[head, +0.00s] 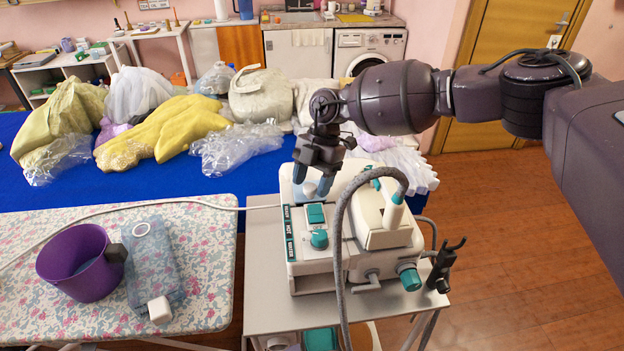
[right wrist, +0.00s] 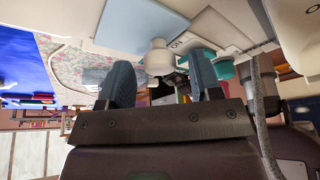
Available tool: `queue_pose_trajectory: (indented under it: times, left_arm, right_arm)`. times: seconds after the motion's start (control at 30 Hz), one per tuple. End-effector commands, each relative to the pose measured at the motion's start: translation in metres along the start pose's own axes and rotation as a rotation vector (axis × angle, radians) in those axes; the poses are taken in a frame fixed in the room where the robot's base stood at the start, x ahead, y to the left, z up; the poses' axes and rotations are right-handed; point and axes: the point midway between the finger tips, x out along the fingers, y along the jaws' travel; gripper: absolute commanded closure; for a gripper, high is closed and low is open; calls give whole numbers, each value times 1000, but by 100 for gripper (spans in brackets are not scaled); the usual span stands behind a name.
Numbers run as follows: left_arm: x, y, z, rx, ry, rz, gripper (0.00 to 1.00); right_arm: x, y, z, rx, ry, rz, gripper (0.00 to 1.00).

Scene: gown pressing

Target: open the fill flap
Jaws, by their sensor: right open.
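The white steam station (head: 345,225) stands on a small grey stand. Its light blue fill flap (head: 297,190) is at the back left of the top, with a white knob (head: 309,189). The flap appears to lie flat, partly behind my fingers. My right gripper (head: 312,179) points down over it, fingers apart and empty, close around the knob. In the right wrist view, the flap (right wrist: 150,25) and the knob (right wrist: 158,57) show just beyond and between the spread fingertips (right wrist: 160,78). Whether the fingers touch the knob I cannot tell. My left gripper is out of view.
A grey hose (head: 340,230) arches over the station's front. Teal controls (head: 318,238) sit beside the flap. A floral ironing board (head: 210,250) at left bears a purple jug (head: 80,262) and a blue container with a white cap (head: 152,262). Bagged garments (head: 185,130) lie on a blue table behind.

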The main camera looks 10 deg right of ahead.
Motion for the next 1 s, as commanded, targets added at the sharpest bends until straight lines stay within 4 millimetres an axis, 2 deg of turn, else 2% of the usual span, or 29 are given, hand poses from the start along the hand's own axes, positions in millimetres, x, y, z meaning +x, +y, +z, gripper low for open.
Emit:
queue_pose_trajectory:
  times: [0.27, 0.37, 0.67, 1.0]
  left_arm:
    - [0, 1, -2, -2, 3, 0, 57]
    - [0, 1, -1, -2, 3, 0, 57]
    - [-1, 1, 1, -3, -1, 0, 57]
    - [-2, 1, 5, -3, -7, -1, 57]
  right_arm:
    - [2, 0, 0, 0, 0, 0, 42]
    - [2, 0, 0, 1, 0, 0, 54]
    - [1, 0, 0, 0, 0, 0, 100]
    - [-1, 2, 1, 11, 24, -19, 100]
